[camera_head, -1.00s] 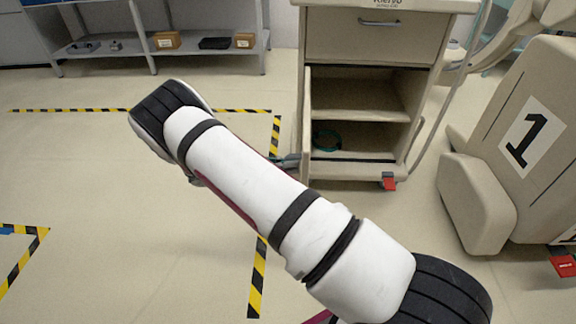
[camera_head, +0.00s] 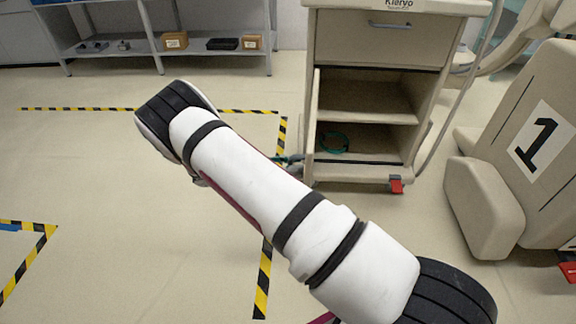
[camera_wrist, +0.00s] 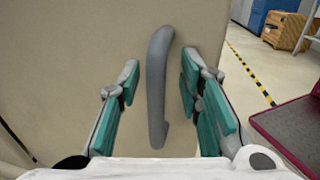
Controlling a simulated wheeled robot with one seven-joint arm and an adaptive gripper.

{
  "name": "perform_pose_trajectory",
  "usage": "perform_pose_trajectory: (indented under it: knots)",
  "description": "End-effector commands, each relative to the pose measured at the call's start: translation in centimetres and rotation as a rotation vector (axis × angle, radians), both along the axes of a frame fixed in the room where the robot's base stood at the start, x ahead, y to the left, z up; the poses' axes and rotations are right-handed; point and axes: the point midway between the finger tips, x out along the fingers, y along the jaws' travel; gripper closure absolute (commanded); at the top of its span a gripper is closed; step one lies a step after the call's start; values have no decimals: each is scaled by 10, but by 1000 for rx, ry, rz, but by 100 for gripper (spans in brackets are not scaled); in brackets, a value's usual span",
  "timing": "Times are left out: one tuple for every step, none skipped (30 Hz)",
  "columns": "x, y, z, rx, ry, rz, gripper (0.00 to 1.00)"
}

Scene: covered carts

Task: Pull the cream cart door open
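The cream cart (camera_head: 378,58) stands beyond my arm in the head view, its lower compartment uncovered. Its door (camera_head: 312,128) stands swung out at the compartment's left side, seen nearly edge-on. In the wrist view the door's outer face (camera_wrist: 75,60) fills much of the picture, with a grey vertical handle (camera_wrist: 157,88) on it. My gripper (camera_wrist: 160,95) is open, with teal-padded fingers on either side of the handle and visible gaps to it. In the head view my gripper (camera_head: 290,161) is small beside the door, mostly hidden by my arm.
A cream padded unit marked 1 (camera_head: 497,190) stands to the right of the cart. A metal shelf (camera_head: 160,50) with boxes is at the back left. Yellow-black tape (camera_head: 263,280) marks the floor. The floor on the left is clear.

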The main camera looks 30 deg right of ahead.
Motion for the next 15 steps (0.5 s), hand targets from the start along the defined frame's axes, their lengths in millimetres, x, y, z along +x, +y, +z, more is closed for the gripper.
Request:
perform_pose_trajectory:
  knots:
    - [1, 1, 0, 0, -1, 1, 67]
    - [2, 3, 0, 0, -1, 1, 67]
    - [3, 6, 0, 1, -1, 2, 67]
    - [4, 9, 0, 1, -1, 3, 67]
    - [5, 13, 0, 0, -1, 3, 67]
    - [8, 19, -1, 1, -1, 3, 67]
    - [9, 24, -1, 2, -2, 3, 67]
    - [11, 29, -1, 0, -2, 3, 67]
    - [14, 37, -1, 2, -3, 4, 67]
    - [16, 43, -1, 1, -3, 4, 67]
    - [18, 49, -1, 2, -2, 5, 67]
    - [21, 57, -1, 0, -2, 4, 67]
    - [24, 63, -1, 1, -3, 4, 67]
    - [25, 69, -1, 2, -2, 3, 67]
    - [28, 76, -1, 2, -2, 3, 67]
